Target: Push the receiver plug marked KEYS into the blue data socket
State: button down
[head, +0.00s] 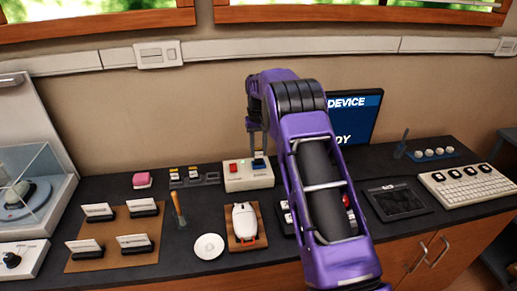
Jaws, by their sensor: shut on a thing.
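My gripper (258,155) points down over the right part of a small cream socket box (236,184), in the middle of the counter. Its fingers are shut on a small dark blue piece, taken to be the receiver plug (259,163); no KEYS marking can be read. The plug is right at the box's top on the blue side. The blue data socket is largely hidden by plug and fingers, so I cannot tell how deep the plug sits. A red piece (233,168) and a green light (241,163) show on the left of the box top.
A rack with small yellow-marked pieces (193,178) stands left of the box. A white mouse (244,222) on a wooden board is in front. A screen (357,115), partly behind my arm, stands at the right, and a keyboard (468,187) lies beyond.

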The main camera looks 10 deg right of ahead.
jog(key=shift+f+b, duration=0.35)
jog(key=shift+f, duration=0.5)
dwell(0.4)
grip_release()
dwell(0.4)
jog(key=shift+r+p, duration=0.95)
jog(key=shift+r, duration=2.55)
